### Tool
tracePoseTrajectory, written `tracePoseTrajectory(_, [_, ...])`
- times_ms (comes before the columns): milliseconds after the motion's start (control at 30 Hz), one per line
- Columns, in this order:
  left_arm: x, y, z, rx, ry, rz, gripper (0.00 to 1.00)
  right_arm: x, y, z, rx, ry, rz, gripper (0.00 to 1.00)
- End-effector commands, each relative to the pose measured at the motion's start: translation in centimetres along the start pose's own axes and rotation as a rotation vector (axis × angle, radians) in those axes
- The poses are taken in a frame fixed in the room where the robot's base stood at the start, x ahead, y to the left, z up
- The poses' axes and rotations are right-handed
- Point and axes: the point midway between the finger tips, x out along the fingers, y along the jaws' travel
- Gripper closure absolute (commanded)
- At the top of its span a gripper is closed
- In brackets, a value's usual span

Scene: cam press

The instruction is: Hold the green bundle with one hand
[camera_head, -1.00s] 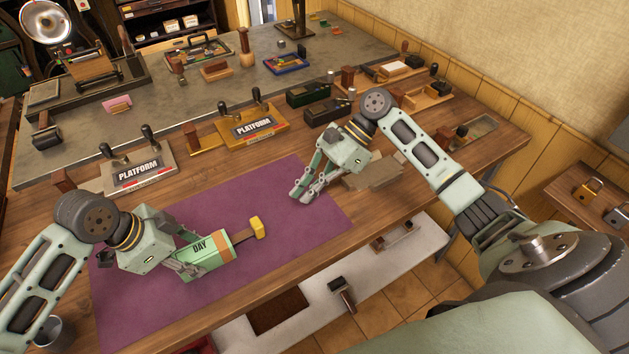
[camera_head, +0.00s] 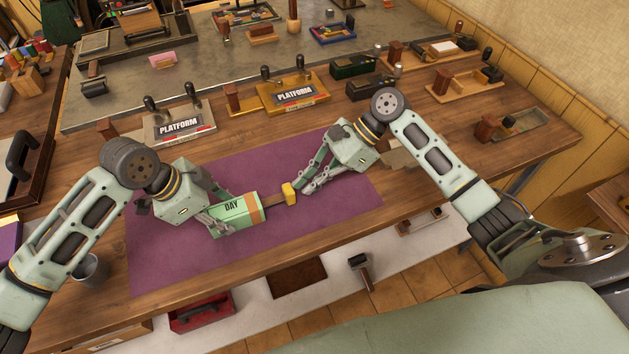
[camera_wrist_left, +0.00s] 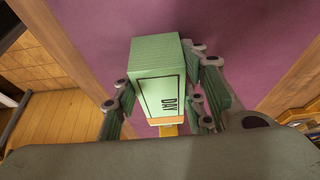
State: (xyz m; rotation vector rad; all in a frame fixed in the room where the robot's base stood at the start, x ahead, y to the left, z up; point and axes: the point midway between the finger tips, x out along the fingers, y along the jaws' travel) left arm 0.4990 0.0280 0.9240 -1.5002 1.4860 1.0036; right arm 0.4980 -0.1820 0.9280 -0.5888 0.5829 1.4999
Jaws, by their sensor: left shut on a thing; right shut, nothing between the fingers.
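The green bundle (camera_head: 236,214), marked DAY with an orange band near one end, is over the purple mat. My left gripper (camera_head: 212,216) is shut on it; the left wrist view shows the bundle (camera_wrist_left: 158,82) between the green-padded fingers (camera_wrist_left: 165,98). I cannot tell whether the bundle touches the mat. A brown bar with a yellow end block (camera_head: 289,193) sticks out from its right end. My right gripper (camera_head: 304,188) is shut and empty, just right of the yellow block; I cannot tell whether they touch.
The purple mat (camera_head: 330,205) lies on the wooden bench. Two PLATFORM stamp presses (camera_head: 180,127) (camera_head: 292,96) stand behind it. Dark boxes (camera_head: 372,87) and wooden stamp stands (camera_head: 465,88) are at the right rear. A metal cup (camera_head: 92,267) stands at the front left. The mat's front is clear.

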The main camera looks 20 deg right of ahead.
Motion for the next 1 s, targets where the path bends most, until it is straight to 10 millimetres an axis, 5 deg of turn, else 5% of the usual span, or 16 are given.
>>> tracePoseTrajectory(467, [0.0, 0.0, 0.0, 0.0, 0.001, 0.0, 0.84, 0.0, 0.0, 0.0, 0.001, 0.001, 0.0, 1.0])
tracePoseTrajectory(667, [0.0, 0.0, 0.0, 0.0, 0.0, -0.001, 0.84, -2.6, -0.1, -2.5, 0.004, 0.002, -0.002, 1.0])
tracePoseTrajectory(1000, [0.0, 0.0, 0.0, 0.0, 0.0, -0.001, 0.84, -10.0, -0.1, -2.2, -0.001, 0.0, -0.002, 1.0])
